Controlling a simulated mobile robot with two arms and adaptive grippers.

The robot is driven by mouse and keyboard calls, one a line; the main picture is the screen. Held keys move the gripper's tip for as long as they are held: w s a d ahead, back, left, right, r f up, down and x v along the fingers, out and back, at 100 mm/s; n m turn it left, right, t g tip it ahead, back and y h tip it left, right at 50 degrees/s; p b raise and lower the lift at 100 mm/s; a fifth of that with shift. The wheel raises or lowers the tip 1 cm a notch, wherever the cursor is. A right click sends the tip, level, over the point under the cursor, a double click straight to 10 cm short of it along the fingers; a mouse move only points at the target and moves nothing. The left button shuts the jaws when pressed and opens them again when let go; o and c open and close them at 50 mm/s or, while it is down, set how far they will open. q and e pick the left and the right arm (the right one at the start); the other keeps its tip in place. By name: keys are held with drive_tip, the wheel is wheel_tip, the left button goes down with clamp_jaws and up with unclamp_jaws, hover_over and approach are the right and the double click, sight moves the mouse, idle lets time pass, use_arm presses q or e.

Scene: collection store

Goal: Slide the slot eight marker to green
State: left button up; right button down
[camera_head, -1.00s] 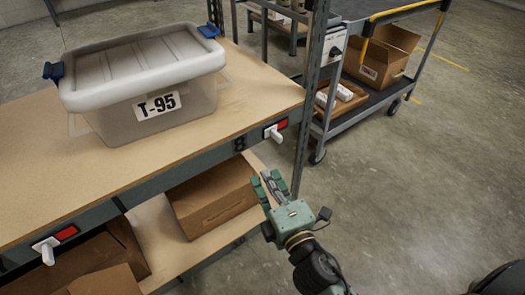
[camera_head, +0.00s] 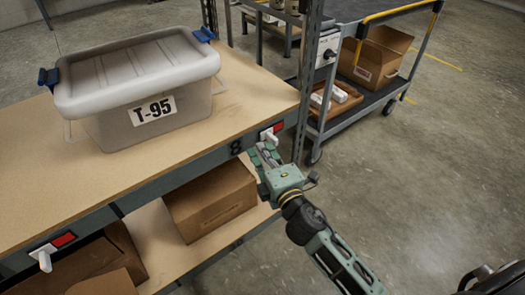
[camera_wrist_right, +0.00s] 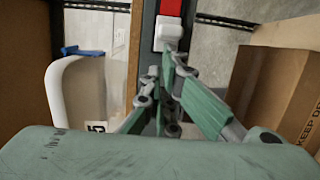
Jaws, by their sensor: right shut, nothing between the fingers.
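The slot eight marker (camera_head: 267,136) is a white sliding tab on the shelf's front edge, just right of the black number 8. Red (camera_head: 279,127) shows at its right side, and no green is visible. In the right wrist view the white tab (camera_wrist_right: 168,31) sits below the red patch (camera_wrist_right: 170,8). My right gripper (camera_head: 261,155) is shut and empty, its fingertips just below and in front of the tab. In the wrist view the fingertips (camera_wrist_right: 171,62) are close to the tab; I cannot tell whether they touch. My left gripper is not in view.
A lidded grey bin (camera_head: 140,90) labelled T-95 stands on the shelf board (camera_head: 250,95). Another white marker (camera_head: 42,256) with red is at the lower left. A cardboard box (camera_head: 210,200) sits on the lower shelf. A trolley (camera_head: 375,105) stands beyond the rack post.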

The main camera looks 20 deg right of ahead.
sight(278, 142)
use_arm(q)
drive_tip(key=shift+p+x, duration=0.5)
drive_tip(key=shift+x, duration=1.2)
use_arm(e)
drive_tip(key=shift+w+d, duration=0.3)
drive_tip(key=shift+d, duration=0.55)
drive_tip(key=shift+w+d, duration=0.3)
drive_tip(key=shift+d, duration=0.5)
drive_tip(key=shift+w+d, duration=0.3)
drive_tip(key=shift+d, duration=0.55)
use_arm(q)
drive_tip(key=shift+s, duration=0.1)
